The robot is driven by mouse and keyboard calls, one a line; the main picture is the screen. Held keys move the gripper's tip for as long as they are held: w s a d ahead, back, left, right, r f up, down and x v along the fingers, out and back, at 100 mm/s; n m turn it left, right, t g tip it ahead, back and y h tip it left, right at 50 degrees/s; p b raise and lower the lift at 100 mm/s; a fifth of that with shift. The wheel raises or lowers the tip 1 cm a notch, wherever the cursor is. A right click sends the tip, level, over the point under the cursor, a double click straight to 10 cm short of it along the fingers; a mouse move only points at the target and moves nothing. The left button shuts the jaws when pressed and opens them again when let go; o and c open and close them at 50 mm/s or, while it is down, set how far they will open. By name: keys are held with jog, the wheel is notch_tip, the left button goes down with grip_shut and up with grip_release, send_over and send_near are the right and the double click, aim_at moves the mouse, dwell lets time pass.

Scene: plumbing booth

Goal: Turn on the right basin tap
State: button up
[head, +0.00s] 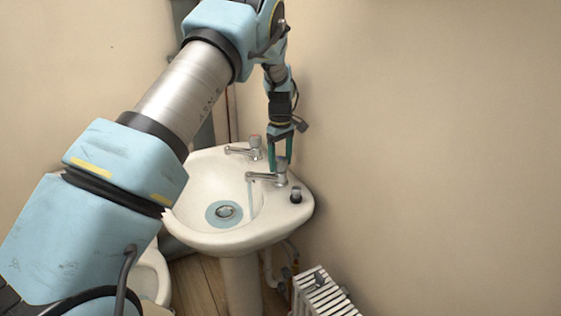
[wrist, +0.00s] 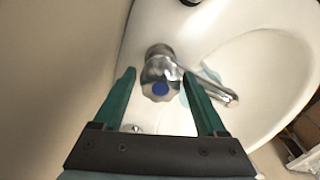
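The right basin tap (head: 264,177) is chrome and stands on the right side of the white basin (head: 190,222), its spout pointing left over the bowl. A thin pale-blue stream (head: 250,193) appears to fall from its spout. In the wrist view its knob with a blue cap (wrist: 160,88) sits between my fingers. My gripper (head: 280,163) points down over this tap, and in the wrist view its two green fingers (wrist: 159,75) are apart on either side of the knob, with narrow gaps. The fingertips partly hide the knob in the head view.
The left basin tap (head: 243,150) stands further back on the rim. A small dark-topped object (head: 296,194) sits on the rim to the right. A wall (head: 420,130) is close on the right, with a white radiator (head: 322,295) below.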

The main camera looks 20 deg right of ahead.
aim_at(280, 158)
jog(key=shift+o, duration=1)
notch_tip(280, 158, up, 11)
jog(key=b, duration=0.2)
jog(key=shift+f+b, duration=0.15)
jog(key=shift+b, duration=0.15)
jog(key=shift+a, duration=0.1)
